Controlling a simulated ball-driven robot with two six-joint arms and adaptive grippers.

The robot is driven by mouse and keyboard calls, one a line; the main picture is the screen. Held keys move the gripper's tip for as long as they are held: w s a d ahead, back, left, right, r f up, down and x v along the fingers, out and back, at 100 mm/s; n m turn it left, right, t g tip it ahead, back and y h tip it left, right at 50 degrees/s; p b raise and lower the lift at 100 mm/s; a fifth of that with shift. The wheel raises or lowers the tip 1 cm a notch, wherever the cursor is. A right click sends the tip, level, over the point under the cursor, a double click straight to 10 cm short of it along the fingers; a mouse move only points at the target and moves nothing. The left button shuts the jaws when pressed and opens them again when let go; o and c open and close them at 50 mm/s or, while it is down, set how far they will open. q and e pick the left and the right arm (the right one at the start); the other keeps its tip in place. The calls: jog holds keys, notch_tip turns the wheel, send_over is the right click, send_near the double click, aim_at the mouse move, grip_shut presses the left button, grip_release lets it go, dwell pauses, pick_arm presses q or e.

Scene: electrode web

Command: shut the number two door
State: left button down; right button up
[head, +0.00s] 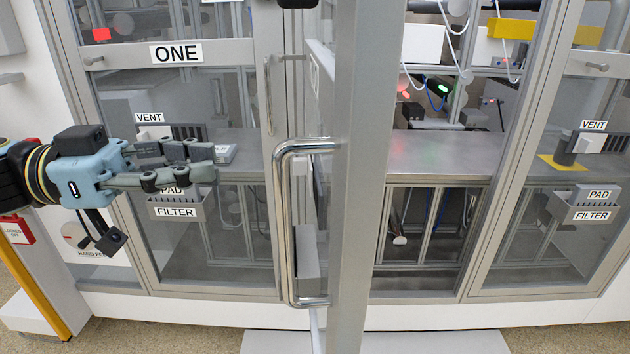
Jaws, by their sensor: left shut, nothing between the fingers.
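A glass door in a grey frame (362,180) stands swung open towards me, seen nearly edge-on. I take it for the number two door; its label (314,73) is too slanted to read. Its bent metal handle (284,225) faces left. Right of the door, the cabinet opening (440,155) shows bare, with a metal shelf inside. My left gripper (208,163) comes in from the left, in front of the door marked ONE (176,53). It is shut and empty, left of the handle and apart from it. My right gripper is not in view.
Door ONE is closed, with its own handle (268,95) and a filter pad holder (180,205) on it. Another closed glass panel on the right carries a similar holder (585,205). A white step (430,342) lies along the floor below.

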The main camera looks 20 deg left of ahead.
pick_arm(q)
jog(key=p+x, duration=0.2)
jog(key=x, duration=1)
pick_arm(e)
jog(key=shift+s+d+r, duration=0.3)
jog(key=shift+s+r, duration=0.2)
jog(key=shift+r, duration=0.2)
pick_arm(q)
jog(key=shift+w+d, duration=0.1)
jog(key=shift+d, duration=0.05)
